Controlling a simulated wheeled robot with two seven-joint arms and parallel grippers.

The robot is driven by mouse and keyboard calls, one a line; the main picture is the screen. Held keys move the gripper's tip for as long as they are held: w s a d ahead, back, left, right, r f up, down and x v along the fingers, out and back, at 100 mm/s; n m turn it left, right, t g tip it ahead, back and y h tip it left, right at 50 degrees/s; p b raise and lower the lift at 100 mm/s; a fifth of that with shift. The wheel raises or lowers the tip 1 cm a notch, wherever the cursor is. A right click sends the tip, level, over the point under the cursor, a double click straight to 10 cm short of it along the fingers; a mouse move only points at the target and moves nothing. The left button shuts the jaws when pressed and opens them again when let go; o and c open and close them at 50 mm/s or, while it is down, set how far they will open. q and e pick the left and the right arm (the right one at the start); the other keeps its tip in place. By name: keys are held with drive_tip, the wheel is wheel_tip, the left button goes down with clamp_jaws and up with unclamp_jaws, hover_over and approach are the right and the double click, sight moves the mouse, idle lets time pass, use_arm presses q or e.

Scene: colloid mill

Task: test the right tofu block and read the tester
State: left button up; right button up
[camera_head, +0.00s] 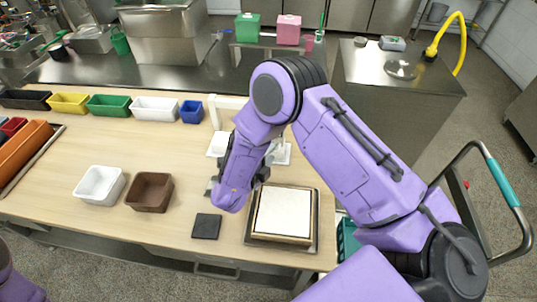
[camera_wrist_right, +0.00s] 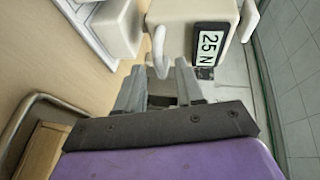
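The tester is a white device; its frame (camera_head: 229,102) shows behind my right arm in the head view. In the right wrist view its white body (camera_wrist_right: 195,25) carries a display (camera_wrist_right: 209,45) that reads 25 N, turned sideways. A white lever (camera_wrist_right: 158,48) reaches down between the fingertips of my right gripper (camera_wrist_right: 160,80). The fingers stand apart, with visible gaps beside the lever. The right tofu block is not clearly visible; my arm covers most of the tester area. A white plate (camera_head: 281,154) shows partly beside it. My left gripper is out of view.
A wooden frame with a white slab (camera_head: 284,212) sits on a tray in front. A black square (camera_head: 206,226), white bin (camera_head: 99,185) and brown bin (camera_head: 149,191) stand left of it. Coloured bins line the back edge. The table's middle left is clear.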

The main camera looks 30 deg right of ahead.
drive_tip(key=b+v, duration=0.3)
drive_tip(key=v, duration=0.7)
drive_tip(key=shift+s, duration=0.2)
